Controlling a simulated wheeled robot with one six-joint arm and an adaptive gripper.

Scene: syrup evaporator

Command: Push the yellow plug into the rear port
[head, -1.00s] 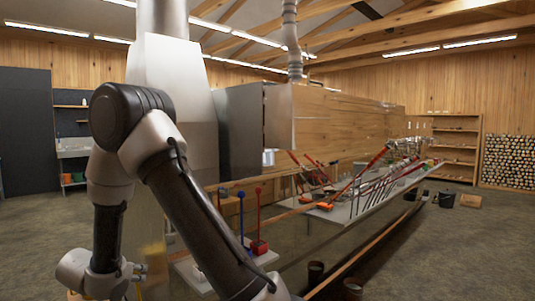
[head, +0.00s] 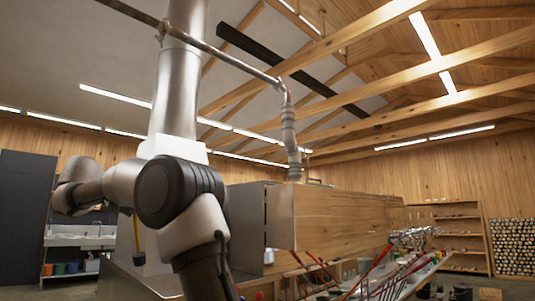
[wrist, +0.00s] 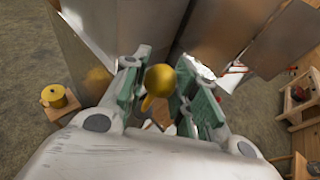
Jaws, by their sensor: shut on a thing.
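In the wrist view, my gripper (wrist: 160,95) is shut on the yellow plug (wrist: 160,77), whose rounded yellow end shows between the green-padded fingers. A short, narrow yellow part points down toward the palm. In the head view, my arm is raised at the left and its fingers are hidden behind the wrist links. A thin yellow strip with a dark end (head: 138,256) hangs below the arm; I cannot tell if it is the plug. I cannot make out the rear port in either view.
The evaporator's metal and wood-clad housing (head: 345,218) stands right of my arm, with a tall steel stack (head: 178,85) behind it. Long-handled tools (head: 385,275) lean at its front right. In the wrist view, a yellow spool (wrist: 58,96) sits on a wooden stand, with open floor around it.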

